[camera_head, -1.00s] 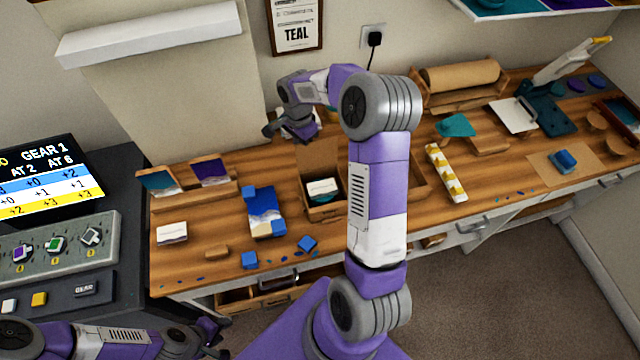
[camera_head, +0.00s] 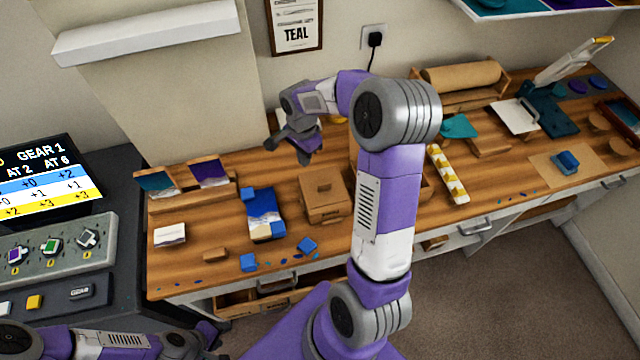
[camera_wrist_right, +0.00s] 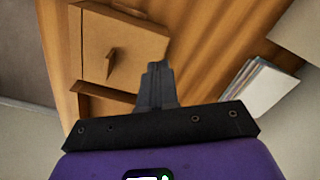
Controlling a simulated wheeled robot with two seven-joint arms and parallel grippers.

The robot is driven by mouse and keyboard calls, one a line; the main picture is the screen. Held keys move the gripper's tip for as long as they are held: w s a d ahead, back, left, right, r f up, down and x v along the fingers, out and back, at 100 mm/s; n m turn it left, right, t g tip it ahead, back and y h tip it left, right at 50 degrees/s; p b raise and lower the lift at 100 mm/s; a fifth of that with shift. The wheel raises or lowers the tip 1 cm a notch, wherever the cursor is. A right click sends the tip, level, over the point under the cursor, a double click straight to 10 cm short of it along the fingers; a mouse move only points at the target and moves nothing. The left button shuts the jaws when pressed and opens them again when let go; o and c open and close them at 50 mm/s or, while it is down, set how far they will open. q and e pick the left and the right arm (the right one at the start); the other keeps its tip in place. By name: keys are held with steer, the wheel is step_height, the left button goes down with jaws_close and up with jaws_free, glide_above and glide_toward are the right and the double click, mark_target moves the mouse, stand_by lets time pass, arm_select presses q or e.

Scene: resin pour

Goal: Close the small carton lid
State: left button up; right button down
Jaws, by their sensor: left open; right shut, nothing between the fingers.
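The small carton (camera_head: 326,205) stands on the wooden bench with its lid (camera_head: 323,186) down flat over the top. A small tab stands up from the lid; it also shows on the carton lid in the right wrist view (camera_wrist_right: 125,50). My right gripper (camera_head: 292,152) is shut and empty, above the bench behind the carton and apart from it. Its shut fingers show in the right wrist view (camera_wrist_right: 158,82). My left gripper (camera_head: 212,338) is open at the lower left, in front of the bench and away from the carton. The carton's contents are hidden.
My right arm hides the bench just right of the carton. A yellow-and-white strip (camera_head: 447,174) lies further right. The bench's front edge is below.

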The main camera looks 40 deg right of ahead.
step_height(320, 180, up, 9)
steer(key=p, duration=0.6)
steer(key=shift+p, duration=0.3)
steer(key=shift+r, duration=0.1)
